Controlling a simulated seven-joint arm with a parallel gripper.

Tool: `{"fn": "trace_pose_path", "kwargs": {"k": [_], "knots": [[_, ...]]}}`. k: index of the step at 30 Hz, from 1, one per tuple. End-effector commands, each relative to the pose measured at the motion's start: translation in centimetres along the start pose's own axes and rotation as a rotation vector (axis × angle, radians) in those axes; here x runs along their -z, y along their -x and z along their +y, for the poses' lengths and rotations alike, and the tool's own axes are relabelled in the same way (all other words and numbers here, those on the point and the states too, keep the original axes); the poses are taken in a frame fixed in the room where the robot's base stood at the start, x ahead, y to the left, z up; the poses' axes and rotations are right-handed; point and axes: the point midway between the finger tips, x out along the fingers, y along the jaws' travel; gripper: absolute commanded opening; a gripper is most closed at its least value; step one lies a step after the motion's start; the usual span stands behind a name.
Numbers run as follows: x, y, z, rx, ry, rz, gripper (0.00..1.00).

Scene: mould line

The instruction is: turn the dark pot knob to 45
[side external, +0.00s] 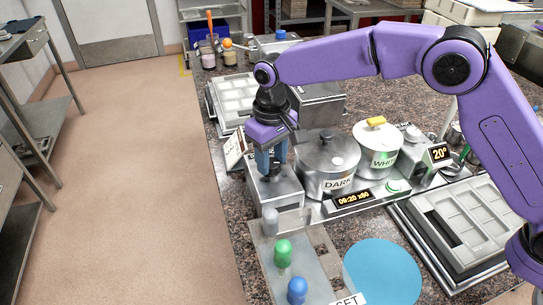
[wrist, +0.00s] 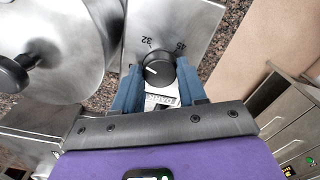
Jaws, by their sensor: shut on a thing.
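The dark pot knob (wrist: 158,68) is a round black knob on a steel box (side external: 275,190). It has a white line on the left part of its face. The marks 32 (wrist: 147,42) and 45 (wrist: 180,47) are printed beyond it, and the line points left, away from 45. My gripper (wrist: 158,80) is shut on the knob, with one blue finger on each side. In the side external view, my gripper (side external: 270,164) points down at the box and hides the knob. The steel pot marked DARK (side external: 328,165) stands right of it.
The pot marked WHITE (side external: 378,147), with a yellow lid handle, stands behind. One display (side external: 354,199) reads 09:20 x60; another (side external: 439,154) reads 20°. Green and blue topped pieces (side external: 283,252) stand in front. A mould tray (side external: 462,230) lies right. A blue disc (side external: 383,272) lies at the front.

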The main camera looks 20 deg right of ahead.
Motion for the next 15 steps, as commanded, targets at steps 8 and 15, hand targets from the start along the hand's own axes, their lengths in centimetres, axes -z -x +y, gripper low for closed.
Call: {"fn": "trace_pose_path", "kwargs": {"k": [8,15], "knots": [[0.07,0.16,-0.06,0.002,-0.263,0.004,0.11],[0.10,0.17,-0.01,0.002,-0.492,0.005,0.11]]}}
